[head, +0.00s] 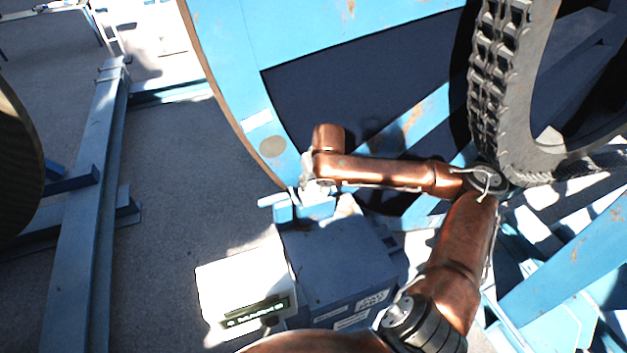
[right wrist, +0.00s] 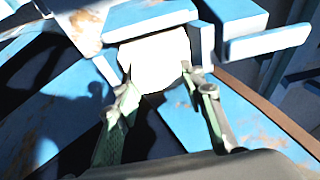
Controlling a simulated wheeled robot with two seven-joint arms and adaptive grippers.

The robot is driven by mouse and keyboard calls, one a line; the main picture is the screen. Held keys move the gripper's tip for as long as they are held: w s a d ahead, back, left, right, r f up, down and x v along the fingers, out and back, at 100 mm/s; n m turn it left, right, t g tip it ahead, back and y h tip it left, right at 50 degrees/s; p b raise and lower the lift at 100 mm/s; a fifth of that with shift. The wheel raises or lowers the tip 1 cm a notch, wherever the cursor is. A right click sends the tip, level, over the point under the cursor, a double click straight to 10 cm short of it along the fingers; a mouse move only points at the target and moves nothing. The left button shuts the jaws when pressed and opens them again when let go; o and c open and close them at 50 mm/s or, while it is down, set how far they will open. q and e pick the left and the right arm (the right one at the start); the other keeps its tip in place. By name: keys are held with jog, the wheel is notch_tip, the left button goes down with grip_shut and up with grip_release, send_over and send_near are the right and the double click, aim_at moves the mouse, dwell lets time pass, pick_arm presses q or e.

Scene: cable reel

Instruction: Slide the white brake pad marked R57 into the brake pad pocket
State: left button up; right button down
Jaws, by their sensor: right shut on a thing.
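The white brake pad (right wrist: 158,60) is between the fingertips of my right gripper (right wrist: 166,88) in the right wrist view. No R57 mark is readable on the face I see. Blue blocks that look like the brake pad pocket (right wrist: 150,18) stand around the pad's far end and both sides. I cannot tell how deep the pad sits between them. In the head view, the pocket's blue blocks (head: 283,210) are at the reel's lower rim, and my right wrist hangs right above them. The fingers are mostly hidden there. My left gripper is out of view.
The big blue reel flange (head: 230,60) rises behind the pocket. A dark blue cabinet (head: 335,265) and a white box with a green display (head: 245,290) stand in front. A black toothed wheel (head: 495,90) is at the right. Open floor (head: 165,190) lies left.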

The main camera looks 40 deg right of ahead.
jog(key=shift+f+p, duration=0.15)
jog(key=shift+p, duration=0.4)
dwell(0.9)
jog(key=c, duration=1.2)
grip_release()
jog(key=shift+f, duration=0.1)
jog(key=v, duration=1.2)
